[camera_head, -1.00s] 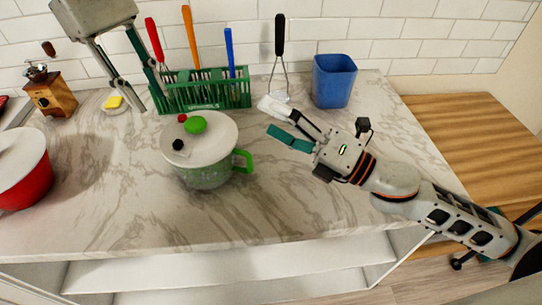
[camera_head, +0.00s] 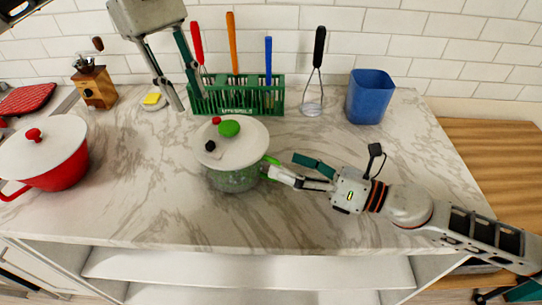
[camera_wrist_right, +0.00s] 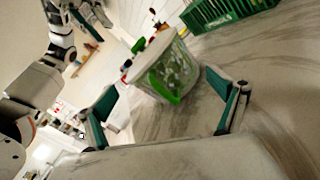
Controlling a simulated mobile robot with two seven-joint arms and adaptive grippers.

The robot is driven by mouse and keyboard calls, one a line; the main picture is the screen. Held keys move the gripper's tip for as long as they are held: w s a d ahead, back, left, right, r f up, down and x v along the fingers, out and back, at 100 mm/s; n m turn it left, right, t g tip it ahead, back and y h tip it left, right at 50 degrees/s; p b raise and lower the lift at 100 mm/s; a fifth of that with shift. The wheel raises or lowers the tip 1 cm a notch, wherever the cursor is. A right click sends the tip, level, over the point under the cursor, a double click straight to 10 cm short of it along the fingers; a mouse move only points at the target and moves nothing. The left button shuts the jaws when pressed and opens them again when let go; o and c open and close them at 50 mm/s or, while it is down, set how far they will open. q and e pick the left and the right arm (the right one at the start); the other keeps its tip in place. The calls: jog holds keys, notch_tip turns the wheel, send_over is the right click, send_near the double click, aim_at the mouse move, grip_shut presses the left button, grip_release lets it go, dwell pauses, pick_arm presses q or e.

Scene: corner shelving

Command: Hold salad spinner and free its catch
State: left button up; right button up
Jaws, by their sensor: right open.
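The salad spinner (camera_head: 232,178) stands upright on the marble counter. It has a clear body and a white lid with a green button, a red knob and a black knob. Its green handle faces right, partly hidden by a finger of my right gripper (camera_head: 283,166). The right gripper is open beside the handle. In the right wrist view the green handle (camera_wrist_right: 163,86) appears between the spread fingers, and I cannot tell whether they touch it. My left gripper (camera_head: 191,102) is open and empty, pointing down behind and left of the spinner, above the counter.
A green rack (camera_head: 236,102) with upright utensils stands behind the spinner. A blue bin (camera_head: 370,97) is at the back right, a red pot (camera_head: 65,172) at the left. The front counter is clear.

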aim_at(267, 157)
jog(key=shift+x, duration=2.6)
grip_shut()
jog(key=shift+s+f, duration=0.1)
jog(key=c, duration=1.9)
grip_release()
jog(key=shift+o, duration=0.2)
